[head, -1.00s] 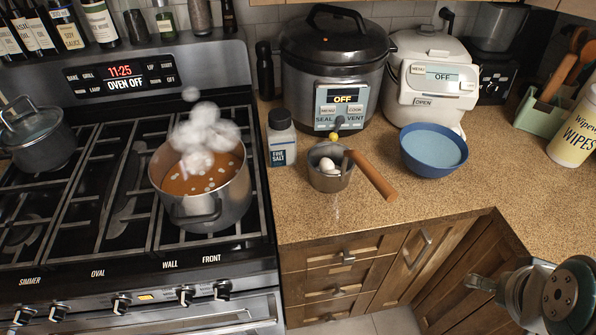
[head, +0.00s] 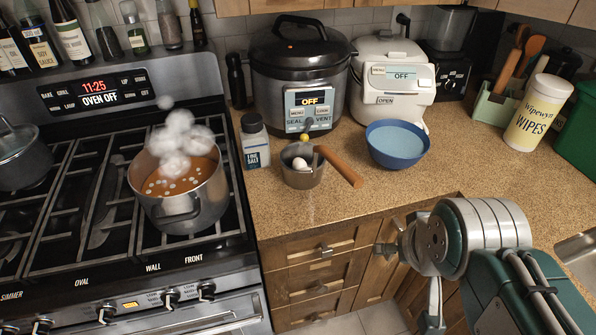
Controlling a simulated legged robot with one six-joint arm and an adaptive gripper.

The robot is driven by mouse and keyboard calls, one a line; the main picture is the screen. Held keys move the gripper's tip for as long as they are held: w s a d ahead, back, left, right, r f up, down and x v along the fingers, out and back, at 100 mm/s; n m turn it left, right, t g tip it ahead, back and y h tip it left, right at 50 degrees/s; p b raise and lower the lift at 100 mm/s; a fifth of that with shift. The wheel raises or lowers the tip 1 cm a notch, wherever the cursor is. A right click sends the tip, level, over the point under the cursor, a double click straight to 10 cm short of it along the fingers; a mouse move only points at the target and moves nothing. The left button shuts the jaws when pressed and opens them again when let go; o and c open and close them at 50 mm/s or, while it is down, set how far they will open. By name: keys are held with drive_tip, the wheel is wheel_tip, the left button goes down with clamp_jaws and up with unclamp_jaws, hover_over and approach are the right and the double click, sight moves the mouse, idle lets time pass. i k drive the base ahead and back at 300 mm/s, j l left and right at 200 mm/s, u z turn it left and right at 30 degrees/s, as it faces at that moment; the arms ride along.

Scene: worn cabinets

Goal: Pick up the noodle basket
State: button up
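The noodle basket (head: 302,178) is a small grey metal vessel with an orange-brown wooden handle (head: 341,166). It stands on the speckled counter, its handle pointing right and toward the front edge. White, egg-like round things show inside it. My gripper (head: 405,285) is at the lower right, in front of the cabinets and well apart from the basket. Its two fingers seem spread, with nothing visible between them. Part of the gripper is hidden behind my wrist.
A salt bottle (head: 254,141) is close left of the basket, a pressure cooker (head: 298,75) behind, and a blue bowl (head: 396,146) to the right. A steaming pot (head: 184,205) is on the stove. Bare counter (head: 345,205) lies in front of the basket.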

sight(315, 156)
drive_tip(key=j+u, duration=0.15)
drive_tip(key=u, duration=0.2)
drive_tip(key=k+j+u, duration=0.1)
drive_tip(key=u, duration=0.25)
drive_tip(key=j+u, duration=0.35)
drive_tip(key=l, duration=0.1)
